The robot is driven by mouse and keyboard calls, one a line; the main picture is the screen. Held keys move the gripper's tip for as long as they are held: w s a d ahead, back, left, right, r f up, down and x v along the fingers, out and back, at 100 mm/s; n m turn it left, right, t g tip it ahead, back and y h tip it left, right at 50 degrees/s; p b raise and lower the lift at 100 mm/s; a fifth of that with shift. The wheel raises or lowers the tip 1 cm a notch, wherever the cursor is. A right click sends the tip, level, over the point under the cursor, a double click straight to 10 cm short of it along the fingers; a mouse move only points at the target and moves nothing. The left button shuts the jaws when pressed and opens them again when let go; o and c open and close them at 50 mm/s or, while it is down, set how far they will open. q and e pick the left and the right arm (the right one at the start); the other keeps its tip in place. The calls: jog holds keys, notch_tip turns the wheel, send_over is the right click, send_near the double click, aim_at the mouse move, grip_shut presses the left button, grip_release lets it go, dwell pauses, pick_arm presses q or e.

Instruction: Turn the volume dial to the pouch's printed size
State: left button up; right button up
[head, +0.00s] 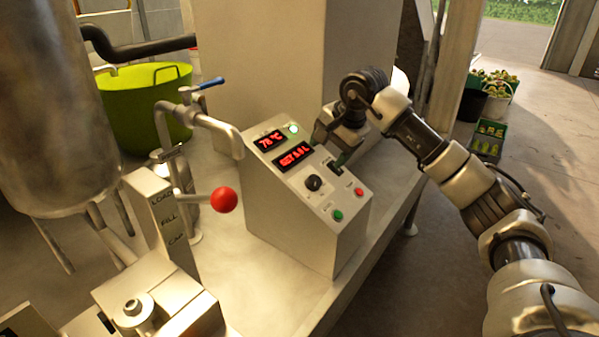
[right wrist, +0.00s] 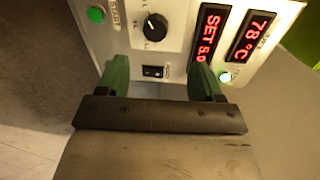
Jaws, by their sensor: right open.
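The volume dial (head: 314,183), a black round knob with a white pointer, sits on the sloped face of the grey control box. It also shows in the right wrist view (right wrist: 156,27), beyond the fingertips and apart from them. The red set display (head: 292,156) appears to read SET 5.0 L; the last digit is hard to read. My right gripper (head: 338,163) is open and empty at the right side of the panel. In the right wrist view its green fingers (right wrist: 160,78) stand either side of a small black switch (right wrist: 154,71). No pouch or printed size shows. My left gripper is out of view.
A temperature display (head: 270,141) reads 78 °C. Green (head: 338,215) and red (head: 359,191) buttons sit near the dial. A red-knobbed lever (head: 224,200) and a blue-handled tap (head: 207,84) stand left of the box. A green tub (head: 145,115) is behind.

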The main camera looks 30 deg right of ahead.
aim_at(315, 180)
jog(key=x, duration=0.2)
jog(key=s+x, duration=0.1)
jog(key=x, duration=0.2)
jog(key=shift+f, duration=0.15)
jog(key=x, duration=0.4)
jog(key=shift+w+f+p, duration=0.2)
jog(key=shift+w+p, duration=0.05)
jog(key=shift+p, duration=0.05)
jog(key=shift+w+f, duration=0.1)
jog(key=shift+f, duration=0.15)
jog(key=c, duration=0.4)
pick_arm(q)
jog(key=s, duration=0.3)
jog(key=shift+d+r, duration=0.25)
pick_arm(e)
jog(key=c, duration=0.5)
